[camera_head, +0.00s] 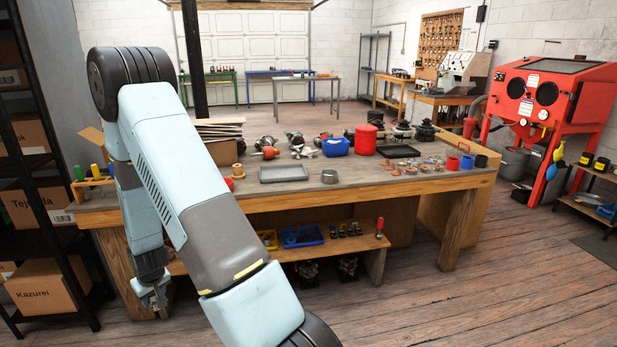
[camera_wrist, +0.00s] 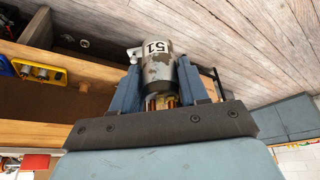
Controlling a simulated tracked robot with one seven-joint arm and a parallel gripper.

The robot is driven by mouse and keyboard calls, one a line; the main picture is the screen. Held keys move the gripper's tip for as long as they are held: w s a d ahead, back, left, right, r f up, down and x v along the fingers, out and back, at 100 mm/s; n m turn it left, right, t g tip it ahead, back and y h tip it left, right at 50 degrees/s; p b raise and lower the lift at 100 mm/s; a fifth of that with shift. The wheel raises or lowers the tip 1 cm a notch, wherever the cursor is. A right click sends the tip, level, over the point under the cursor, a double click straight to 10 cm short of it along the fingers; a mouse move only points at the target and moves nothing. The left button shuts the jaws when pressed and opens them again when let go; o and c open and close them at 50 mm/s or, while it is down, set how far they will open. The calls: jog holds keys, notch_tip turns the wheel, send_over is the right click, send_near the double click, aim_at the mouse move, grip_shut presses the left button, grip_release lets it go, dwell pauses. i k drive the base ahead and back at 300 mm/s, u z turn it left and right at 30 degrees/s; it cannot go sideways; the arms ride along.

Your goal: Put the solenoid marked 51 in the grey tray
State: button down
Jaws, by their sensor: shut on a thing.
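The solenoid marked 51 (camera_wrist: 160,66) is a worn grey-and-brown cylinder with a white label in the wrist view. My gripper (camera_wrist: 158,84) is shut on it, with one blue finger on each side. In the head view my gripper (camera_head: 154,296) hangs low at the left front of the workbench, below the top; the solenoid cannot be made out there. The grey tray (camera_head: 284,179) lies flat on the bench top, above and to the right of my gripper, and looks empty.
A blue bin (camera_head: 335,147), red canister (camera_head: 365,140) and dark tray (camera_head: 399,151) are farther right.

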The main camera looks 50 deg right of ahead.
aim_at(296, 174)
jog(key=u, duration=0.4)
jog(key=i, duration=0.25)
jog(key=z, duration=1.9)
jog(key=i, duration=0.9)
jog(key=u, duration=0.6)
